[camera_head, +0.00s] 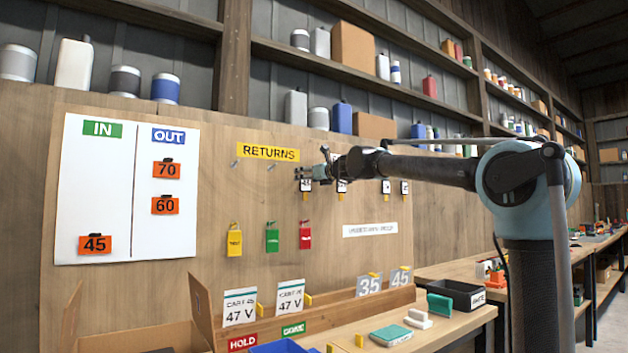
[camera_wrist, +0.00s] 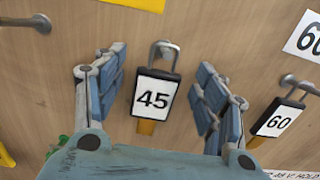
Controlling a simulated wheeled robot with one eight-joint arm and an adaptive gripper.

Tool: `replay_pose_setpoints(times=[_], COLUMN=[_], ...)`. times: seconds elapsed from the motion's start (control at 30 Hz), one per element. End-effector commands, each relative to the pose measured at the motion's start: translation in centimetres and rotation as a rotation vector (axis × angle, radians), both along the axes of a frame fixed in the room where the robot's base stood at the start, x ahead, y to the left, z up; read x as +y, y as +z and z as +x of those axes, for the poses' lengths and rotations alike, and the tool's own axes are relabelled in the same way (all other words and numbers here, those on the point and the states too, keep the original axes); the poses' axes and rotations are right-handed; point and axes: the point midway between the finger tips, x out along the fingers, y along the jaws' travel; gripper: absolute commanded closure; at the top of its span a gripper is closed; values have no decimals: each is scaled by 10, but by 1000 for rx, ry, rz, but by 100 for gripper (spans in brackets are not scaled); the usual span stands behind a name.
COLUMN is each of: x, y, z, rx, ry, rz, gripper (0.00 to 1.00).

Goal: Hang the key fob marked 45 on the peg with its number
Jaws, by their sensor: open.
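The key fob marked 45 (camera_wrist: 155,98) is a white tag with a dark frame, a metal loop at its top and a yellow end below. It hangs against the wooden board by its loop (camera_wrist: 163,52). My gripper (camera_wrist: 158,72) is open, with one finger on each side of this fob and gaps between. In the head view my gripper (camera_head: 310,173) is at the board, just right below the yellow RETURNS sign (camera_head: 268,152). A fob marked 60 (camera_wrist: 277,121) hangs to the right, below a white label 60 (camera_wrist: 306,38). No number 45 peg label is readable.
A bare peg (camera_wrist: 35,22) is at the left in the wrist view. More fobs (camera_head: 386,188) hang right along the board, partly behind my arm. Yellow, green and red tags (camera_head: 272,238) hang below. A wooden bench (camera_head: 462,325) with trays and cards stands beneath.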

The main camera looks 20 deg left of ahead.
Motion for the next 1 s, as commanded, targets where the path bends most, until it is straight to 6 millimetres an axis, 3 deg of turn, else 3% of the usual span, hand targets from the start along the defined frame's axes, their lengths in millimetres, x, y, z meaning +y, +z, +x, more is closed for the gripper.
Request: replay_pose_setpoints(times=[0.37,0.6,0.67,0.7,0.8,1.0], x=[3,3,3,3,3,3], y=[0,0,0,0,0,1], z=[3,3,3,3,3,3], rx=[0,0,0,0,0,0], ry=[0,0,0,0,0,0], rz=[0,0,0,0,0,0], gripper=[35,82,82,66,88,88])
